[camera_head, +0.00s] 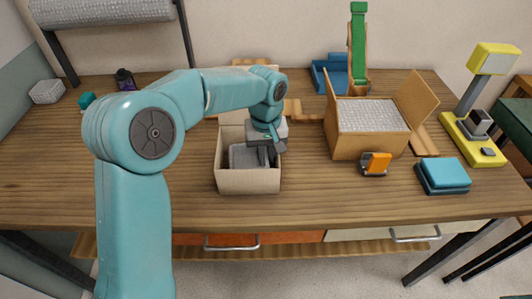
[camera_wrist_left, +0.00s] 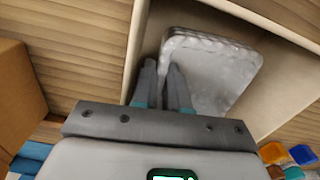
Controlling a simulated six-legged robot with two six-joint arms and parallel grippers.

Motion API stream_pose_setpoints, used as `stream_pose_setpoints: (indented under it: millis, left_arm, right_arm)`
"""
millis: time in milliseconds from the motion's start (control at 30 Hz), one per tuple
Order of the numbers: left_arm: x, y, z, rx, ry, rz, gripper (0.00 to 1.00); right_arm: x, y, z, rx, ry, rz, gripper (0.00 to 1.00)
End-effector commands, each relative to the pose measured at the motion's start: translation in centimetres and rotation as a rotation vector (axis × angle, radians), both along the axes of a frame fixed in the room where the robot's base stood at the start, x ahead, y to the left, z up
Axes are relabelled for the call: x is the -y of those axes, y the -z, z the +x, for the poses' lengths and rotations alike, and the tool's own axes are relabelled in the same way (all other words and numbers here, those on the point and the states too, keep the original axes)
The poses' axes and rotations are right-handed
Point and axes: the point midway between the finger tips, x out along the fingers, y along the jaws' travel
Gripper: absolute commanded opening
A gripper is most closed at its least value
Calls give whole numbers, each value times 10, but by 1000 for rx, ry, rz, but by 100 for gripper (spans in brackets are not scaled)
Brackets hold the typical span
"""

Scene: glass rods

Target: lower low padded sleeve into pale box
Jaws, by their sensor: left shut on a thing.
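The pale box (camera_head: 248,181) stands open on the table, in front of my left arm's end. The low padded sleeve (camera_head: 243,156), grey and flat-sided, is inside the box's opening, below the rim at the front. In the left wrist view the sleeve (camera_wrist_left: 215,68) looks quilted and lies between the box walls (camera_wrist_left: 138,40). My left gripper (camera_head: 266,153) is over the right part of the box, shut on the sleeve's edge; its fingers also show in the left wrist view (camera_wrist_left: 163,85). Whether the sleeve touches the box floor is hidden. My right gripper is out of view.
A brown carton (camera_head: 357,144) with a silver padded top stands right of the box. An orange tape dispenser (camera_head: 376,163), blue stacked pads (camera_head: 443,175) and a yellow scale (camera_head: 470,140) are farther right. The table front left of the box is clear.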

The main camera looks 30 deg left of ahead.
Motion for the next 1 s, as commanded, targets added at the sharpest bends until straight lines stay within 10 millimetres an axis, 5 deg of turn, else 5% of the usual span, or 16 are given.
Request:
stream_pose_setpoints:
  millis: [1000]
  left_arm:
    - [0, 16, 0, 0, 0, 0, 0]
  right_arm:
    - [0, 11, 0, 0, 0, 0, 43]
